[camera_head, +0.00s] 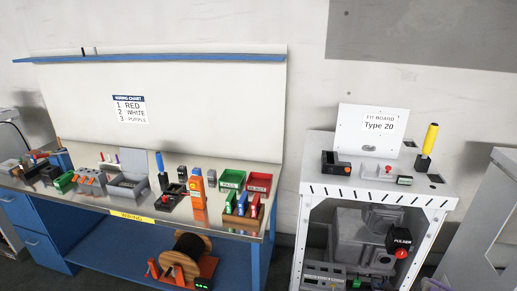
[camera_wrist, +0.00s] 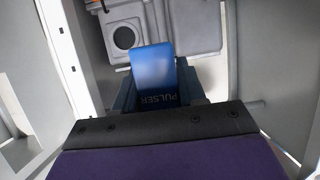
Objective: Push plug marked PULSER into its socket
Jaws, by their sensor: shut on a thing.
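A blue block with the lettering PULSER (camera_wrist: 153,66) is in the middle of the wrist view; the lettering appears upside down. My gripper (camera_wrist: 156,92) is shut on this plug, with a dark finger on each side. Just beyond it is a light grey housing (camera_wrist: 185,28) with a round dark opening (camera_wrist: 123,38), up and left of the plug. I cannot tell whether the plug touches the housing. In the head view, a black block marked PULSER (camera_head: 401,240) with a red round part sits inside the cabinet's open lower bay. The socket itself cannot be made out.
White cabinet walls (camera_wrist: 70,50) stand close on the left and right in the wrist view. In the head view, the open-fronted cabinet (camera_head: 297,240) holds grey machinery (camera_head: 358,240). The wiring bench (camera_head: 130,212), with tools and bins, stands to its left.

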